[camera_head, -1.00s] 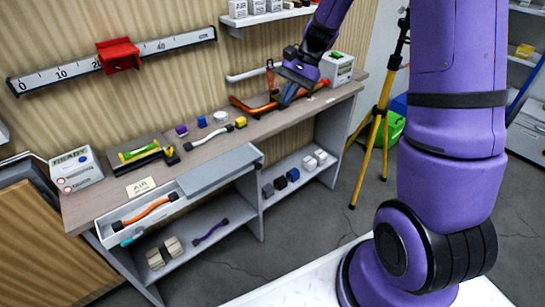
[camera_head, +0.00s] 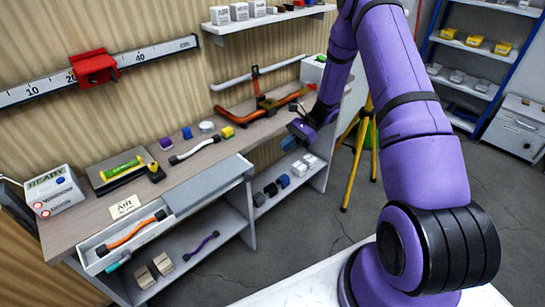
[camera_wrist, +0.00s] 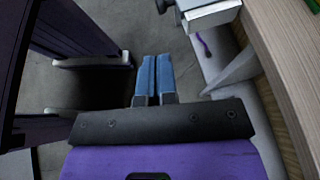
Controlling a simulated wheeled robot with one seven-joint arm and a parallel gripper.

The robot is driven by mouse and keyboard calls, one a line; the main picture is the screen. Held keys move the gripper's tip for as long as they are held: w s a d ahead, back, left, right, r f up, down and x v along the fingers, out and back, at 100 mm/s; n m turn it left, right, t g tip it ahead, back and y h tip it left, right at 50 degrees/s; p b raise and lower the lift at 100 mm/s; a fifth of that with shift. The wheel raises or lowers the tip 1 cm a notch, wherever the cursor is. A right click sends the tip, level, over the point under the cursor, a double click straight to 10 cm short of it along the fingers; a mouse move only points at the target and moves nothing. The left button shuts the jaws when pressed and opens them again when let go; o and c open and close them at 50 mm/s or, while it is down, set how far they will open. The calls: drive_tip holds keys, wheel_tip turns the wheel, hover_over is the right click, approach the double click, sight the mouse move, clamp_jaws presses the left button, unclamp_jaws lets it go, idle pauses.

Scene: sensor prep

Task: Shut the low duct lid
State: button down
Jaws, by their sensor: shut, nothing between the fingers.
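The low duct (camera_head: 95,262) is a white open channel along the front edge of the bench. Its grey lid (camera_head: 208,184) covers the right part; the left part is open and shows an orange hose (camera_head: 130,234) with dark ends inside. My gripper (camera_head: 291,143) is right of the lid, in front of the bench's far right part, apart from the lid and empty. In the wrist view, its blue fingers (camera_wrist: 154,60) are together, pointing over the floor. A pale box-like end, perhaps of the duct, shows at the top (camera_wrist: 212,15).
The bench top (camera_head: 190,165) carries a READY box (camera_head: 53,192), an AIR card (camera_head: 125,207), a level (camera_head: 122,170) and small blocks. A lower shelf (camera_head: 190,250) holds a purple hose (camera_head: 202,246) and blocks. A yellow tripod (camera_head: 352,165) stands right of the bench. Floor in front is open.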

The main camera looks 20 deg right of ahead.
drive_tip(key=x, duration=1.3)
drive_tip(key=shift+a+r, duration=0.1)
drive_tip(key=shift+a, duration=0.15)
drive_tip(key=s+a, duration=0.4)
drive_tip(key=a, duration=0.8)
drive_tip(key=s+a, duration=0.4)
drive_tip(key=a, duration=0.9)
drive_tip(key=shift+s, duration=0.15)
drive_tip(key=shift+a+r, duration=0.1)
drive_tip(key=shift+a, duration=0.1)
